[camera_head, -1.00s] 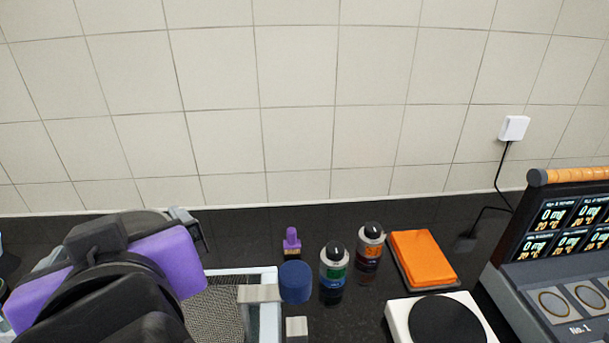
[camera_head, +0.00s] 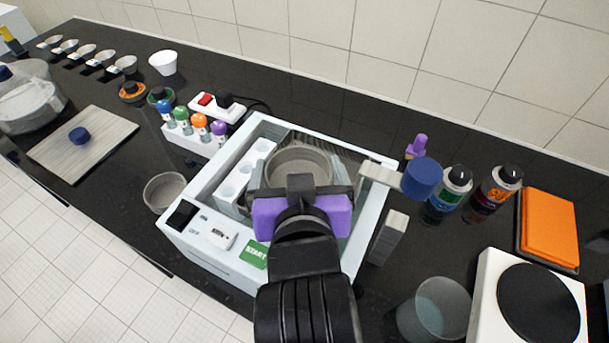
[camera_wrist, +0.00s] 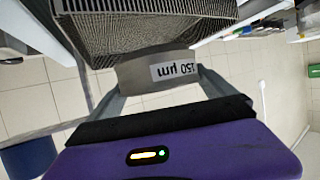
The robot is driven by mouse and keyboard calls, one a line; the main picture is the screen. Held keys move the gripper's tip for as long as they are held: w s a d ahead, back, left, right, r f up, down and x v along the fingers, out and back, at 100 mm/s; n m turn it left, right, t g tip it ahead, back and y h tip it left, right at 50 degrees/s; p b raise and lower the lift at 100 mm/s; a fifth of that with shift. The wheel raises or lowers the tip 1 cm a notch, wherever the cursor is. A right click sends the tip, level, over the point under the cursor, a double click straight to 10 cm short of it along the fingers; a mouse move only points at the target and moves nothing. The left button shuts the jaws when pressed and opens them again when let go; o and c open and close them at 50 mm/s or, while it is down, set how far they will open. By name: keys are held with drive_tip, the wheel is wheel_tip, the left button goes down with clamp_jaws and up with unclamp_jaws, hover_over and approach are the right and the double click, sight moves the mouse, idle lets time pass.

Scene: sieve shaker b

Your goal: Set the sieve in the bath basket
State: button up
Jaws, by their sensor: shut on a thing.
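My gripper (camera_head: 300,192) is shut on the grey round sieve (camera_head: 298,164), above the pale blue bath (camera_head: 376,215). In the wrist view the sieve (camera_wrist: 140,72) sits between the fingers, and its "150 µm" label appears upside down. The bath basket (camera_head: 345,160) is a metal mesh inside the bath, partly hidden behind the sieve and my gripper. In the wrist view the basket mesh (camera_wrist: 95,28) shows just beyond the sieve. I cannot tell whether the sieve touches the basket floor.
A white rack (camera_head: 232,182) stands inside the bath at left. A blue knob (camera_head: 421,177) on an arm juts over its right rim. Another grey sieve or cup (camera_head: 165,192) stands left, bottles (camera_head: 452,190) right.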

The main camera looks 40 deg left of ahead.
drive_tip(key=shift+f, duration=2)
drive_tip(key=shift+f, duration=0.15)
drive_tip(key=o, duration=1.1)
